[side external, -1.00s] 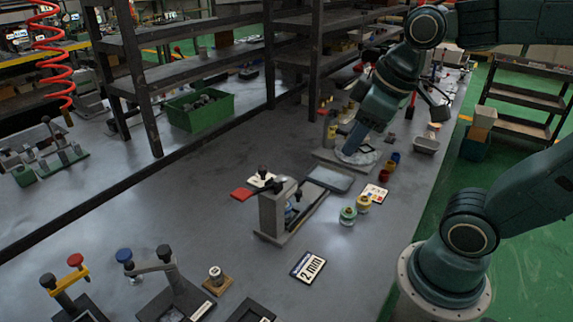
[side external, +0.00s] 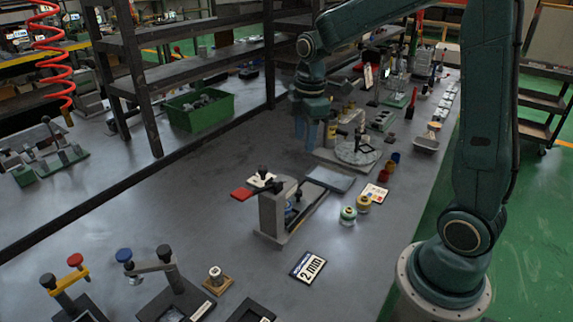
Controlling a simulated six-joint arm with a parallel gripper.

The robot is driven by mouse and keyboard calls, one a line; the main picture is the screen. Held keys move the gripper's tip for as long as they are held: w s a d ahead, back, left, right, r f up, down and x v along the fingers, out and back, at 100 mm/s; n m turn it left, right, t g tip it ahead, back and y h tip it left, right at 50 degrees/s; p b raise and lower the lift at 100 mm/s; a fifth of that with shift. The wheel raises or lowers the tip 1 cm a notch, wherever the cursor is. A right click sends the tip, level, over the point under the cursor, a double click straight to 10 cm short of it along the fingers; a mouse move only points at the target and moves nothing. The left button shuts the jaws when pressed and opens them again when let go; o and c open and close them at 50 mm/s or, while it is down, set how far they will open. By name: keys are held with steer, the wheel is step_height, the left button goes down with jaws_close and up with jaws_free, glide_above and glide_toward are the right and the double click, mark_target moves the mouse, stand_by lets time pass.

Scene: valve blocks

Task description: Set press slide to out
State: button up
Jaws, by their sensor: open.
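A grey press (side external: 271,217) stands mid-table, with a black-knobbed lever on top and a red plate at its left. A dark rail base runs from it toward the back right. A flat grey plate (side external: 330,179) lies at the far end of that base; I cannot tell for sure whether it is the press slide. My gripper (side external: 305,134) points down beyond the press, with its two blue fingers apart and nothing seen between them. It is apart from the press in the picture. The inside of the press is partly hidden by its block.
A round dial fixture (side external: 357,152) stands just right of my gripper. Two small jars (side external: 348,215) and a "2 mm" card (side external: 308,267) lie right of the press. Lever fixtures (side external: 176,295) stand in front. A green bin (side external: 198,110) and dark shelf posts are behind.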

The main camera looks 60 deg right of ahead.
steer(key=n, duration=0.2)
glide_above(300, 191)
step_height(300, 191, down, 4)
steer(key=shift+w+f+g, duration=0.1)
steer(key=shift+g, duration=0.3)
steer(key=shift+f, duration=0.1)
steer(key=shift+f, duration=6.8)
jaws_close()
